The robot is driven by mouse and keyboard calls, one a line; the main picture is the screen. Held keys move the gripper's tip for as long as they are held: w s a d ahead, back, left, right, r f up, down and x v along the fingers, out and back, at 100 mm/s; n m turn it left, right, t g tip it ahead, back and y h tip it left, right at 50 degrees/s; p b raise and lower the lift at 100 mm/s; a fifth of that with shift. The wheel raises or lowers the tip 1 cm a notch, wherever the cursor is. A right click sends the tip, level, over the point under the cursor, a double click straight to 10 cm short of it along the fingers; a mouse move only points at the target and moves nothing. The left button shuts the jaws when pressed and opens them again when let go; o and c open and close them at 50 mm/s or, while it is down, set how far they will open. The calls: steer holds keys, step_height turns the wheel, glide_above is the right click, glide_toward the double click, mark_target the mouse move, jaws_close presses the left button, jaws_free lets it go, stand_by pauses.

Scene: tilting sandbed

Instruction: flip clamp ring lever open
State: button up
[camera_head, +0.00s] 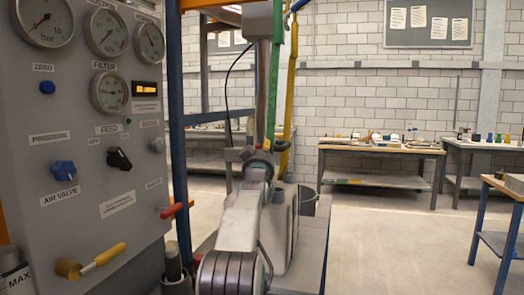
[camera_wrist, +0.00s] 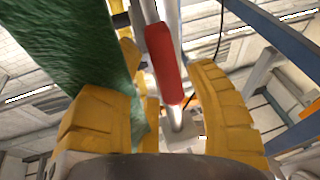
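In the wrist view, a red lever grip (camera_wrist: 163,62) stands in front of a pale metal post (camera_wrist: 176,118) and runs between my gripper's two yellow fingers. My gripper (camera_wrist: 168,66) is open, with visible gaps between the grip and each finger. I cannot tell how deep the grip lies between the fingers. The clamp ring itself is not clearly seen. In the head view, my arm rises in the middle of the picture and my gripper cannot be made out.
A wide green band (camera_wrist: 78,55) passes close to the left finger. In the head view, green (camera_head: 274,85) and yellow (camera_head: 291,90) bands hang beside my arm. A gauge panel (camera_head: 120,200) stands at left. Workbenches (camera_head: 382,150) line the back wall, with clear floor before them.

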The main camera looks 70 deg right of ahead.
steer(key=shift+o, duration=0.4)
steer(key=shift+f, duration=0.1)
steer(key=v, duration=1.2)
stand_by(1.0)
